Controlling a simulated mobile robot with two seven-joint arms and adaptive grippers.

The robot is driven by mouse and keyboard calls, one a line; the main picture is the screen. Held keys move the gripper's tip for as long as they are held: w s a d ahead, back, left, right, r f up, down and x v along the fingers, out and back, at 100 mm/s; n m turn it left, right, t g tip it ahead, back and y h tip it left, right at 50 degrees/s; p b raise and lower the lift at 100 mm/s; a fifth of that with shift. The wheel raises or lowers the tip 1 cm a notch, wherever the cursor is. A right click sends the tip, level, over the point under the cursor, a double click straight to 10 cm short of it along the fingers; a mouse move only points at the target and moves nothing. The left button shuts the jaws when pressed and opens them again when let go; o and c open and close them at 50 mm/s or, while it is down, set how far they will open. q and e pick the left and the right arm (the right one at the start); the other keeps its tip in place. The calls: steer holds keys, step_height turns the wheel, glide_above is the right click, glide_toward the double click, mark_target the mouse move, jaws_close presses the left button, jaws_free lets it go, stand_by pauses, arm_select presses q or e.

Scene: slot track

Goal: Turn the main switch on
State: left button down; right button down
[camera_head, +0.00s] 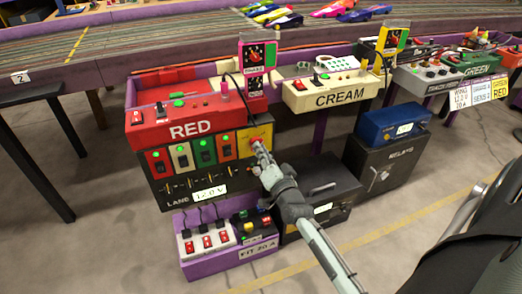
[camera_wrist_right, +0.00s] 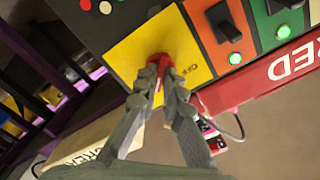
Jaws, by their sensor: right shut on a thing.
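The main switch is a red knob (camera_wrist_right: 162,68) on a yellow plate (camera_wrist_right: 140,45) at the right end of the black lane panel (camera_head: 180,187). The yellow plate also shows in the head view (camera_head: 259,133). My right gripper (camera_wrist_right: 163,85) is shut on the red knob, with a finger on either side of it. In the head view my right gripper (camera_head: 260,150) reaches the plate from below right and hides most of the knob. Lettering on the plate is partly readable and seems to include "OFF". My left gripper is not in view.
The red box (camera_head: 190,128) sits above the lane panel. Left of the plate are several colored switch plates with green lights. A purple tray (camera_head: 200,265) with red switches and a black box (camera_head: 318,190) stand below. The cream box (camera_head: 335,92) is at the right.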

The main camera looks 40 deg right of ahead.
steer(key=shift+r, duration=0.1)
steer(key=c, duration=1.6)
jaws_free()
steer(key=shift+c, duration=0.2)
steer(key=shift+s, duration=0.1)
steer(key=v, duration=1.1)
steer(key=shift+s+a, duration=0.2)
steer(key=shift+s, duration=0.2)
